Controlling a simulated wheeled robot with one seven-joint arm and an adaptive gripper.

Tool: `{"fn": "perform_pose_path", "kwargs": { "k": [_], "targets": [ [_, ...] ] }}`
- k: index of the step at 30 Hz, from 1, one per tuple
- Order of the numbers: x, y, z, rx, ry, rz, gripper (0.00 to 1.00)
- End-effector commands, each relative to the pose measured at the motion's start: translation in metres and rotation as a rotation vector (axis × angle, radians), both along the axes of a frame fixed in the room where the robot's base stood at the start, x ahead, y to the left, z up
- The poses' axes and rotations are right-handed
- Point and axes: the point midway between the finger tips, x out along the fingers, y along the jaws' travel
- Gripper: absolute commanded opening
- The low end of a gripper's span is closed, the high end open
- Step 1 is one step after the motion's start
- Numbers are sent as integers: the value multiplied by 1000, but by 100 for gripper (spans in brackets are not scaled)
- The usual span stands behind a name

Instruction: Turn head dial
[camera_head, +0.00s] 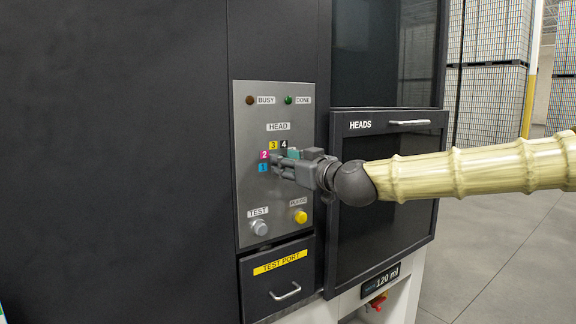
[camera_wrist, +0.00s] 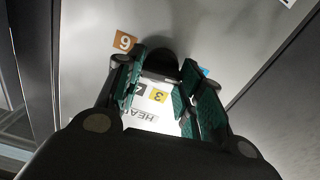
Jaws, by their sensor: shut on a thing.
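My gripper (camera_head: 277,164) reaches the grey control panel (camera_head: 246,205) from the right, below the HEAD label (camera_head: 278,126). In the wrist view the head dial (camera_wrist: 161,60) is a dark round knob between the green-padded fingers (camera_wrist: 162,90), which are shut on it. In the head view the gripper covers the dial. Coloured labels around it show blue 1 (camera_head: 263,168), magenta 2 (camera_head: 264,155), yellow 3 (camera_head: 273,145) and black 4 (camera_head: 284,144). An orange 6 label (camera_wrist: 124,42) shows in the wrist view. The dial's pointer setting cannot be made out.
The BUSY lamp (camera_head: 250,100) and green DONE lamp (camera_head: 289,100) are above. The TEST button (camera_head: 259,228) and yellow PURGE button (camera_head: 300,217) are below. The TEST PORT drawer (camera_head: 262,288) and HEADS door (camera_head: 372,215) have protruding handles.

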Motion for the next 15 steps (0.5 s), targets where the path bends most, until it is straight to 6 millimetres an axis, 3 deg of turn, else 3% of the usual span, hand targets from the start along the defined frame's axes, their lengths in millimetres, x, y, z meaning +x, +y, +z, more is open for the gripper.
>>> {"fn": "perform_pose_path", "kwargs": {
  "k": [15],
  "targets": [
    [2,-3,-3,323,228,-4,13]
  ]
}}
